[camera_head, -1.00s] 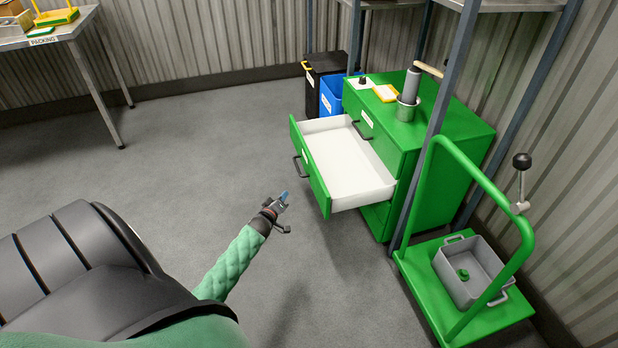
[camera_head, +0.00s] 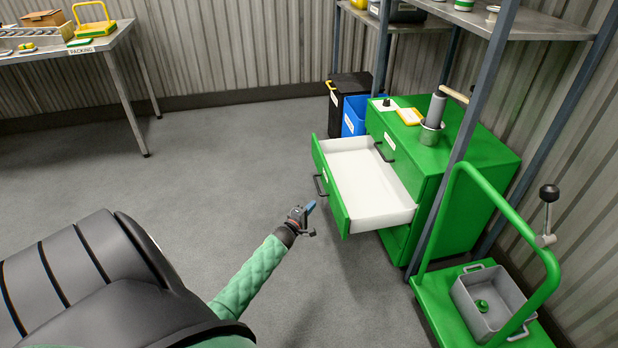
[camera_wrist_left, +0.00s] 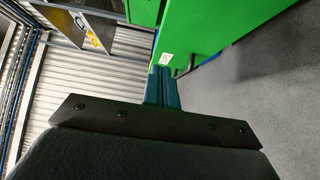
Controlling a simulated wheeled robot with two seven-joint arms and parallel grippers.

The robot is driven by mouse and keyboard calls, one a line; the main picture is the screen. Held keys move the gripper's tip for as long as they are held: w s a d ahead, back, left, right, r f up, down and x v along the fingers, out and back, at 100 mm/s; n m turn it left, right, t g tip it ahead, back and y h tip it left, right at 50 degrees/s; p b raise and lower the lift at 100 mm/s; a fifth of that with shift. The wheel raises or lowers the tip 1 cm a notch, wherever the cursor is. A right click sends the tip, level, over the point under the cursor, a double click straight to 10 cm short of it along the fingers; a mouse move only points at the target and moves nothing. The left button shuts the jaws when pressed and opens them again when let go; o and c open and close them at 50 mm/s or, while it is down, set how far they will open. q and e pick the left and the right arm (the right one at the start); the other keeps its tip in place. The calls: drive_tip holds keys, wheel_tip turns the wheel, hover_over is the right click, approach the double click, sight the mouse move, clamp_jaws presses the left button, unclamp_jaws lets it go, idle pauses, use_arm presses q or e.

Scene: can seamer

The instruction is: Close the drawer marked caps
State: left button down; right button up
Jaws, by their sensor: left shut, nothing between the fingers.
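The drawer's green front (camera_head: 331,188) has a dark handle (camera_head: 319,185) and a small white label too small to read. Its white inside (camera_head: 368,185) looks empty. My left gripper (camera_head: 310,207) is shut and empty, just in front of the drawer front, below the handle in the picture; I cannot tell whether it touches. In the left wrist view, the shut blue fingers (camera_wrist_left: 162,88) point toward the green front (camera_wrist_left: 210,30) and its label (camera_wrist_left: 167,59). My right gripper is not in view.
A green trolley (camera_head: 430,305) with a grey bin (camera_head: 490,300) stands right of the cabinet. A grey shelf rack (camera_head: 463,140) rises beside it. Black and blue bins (camera_head: 355,115) stand behind. A packing table (camera_head: 110,50) is far left. The floor around the drawer's left side is clear.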

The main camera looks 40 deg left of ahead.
use_arm(q)
approach(334, 190)
drive_tip(key=w+a, duration=0.2)
drive_tip(key=a, duration=0.1)
drive_tip(key=w, duration=0.1)
drive_tip(key=w+d, duration=0.1)
drive_tip(key=w, duration=0.1)
drive_tip(key=shift+f, duration=0.1)
drive_tip(key=shift+w+d, duration=0.4)
drive_tip(key=shift+w, duration=0.05)
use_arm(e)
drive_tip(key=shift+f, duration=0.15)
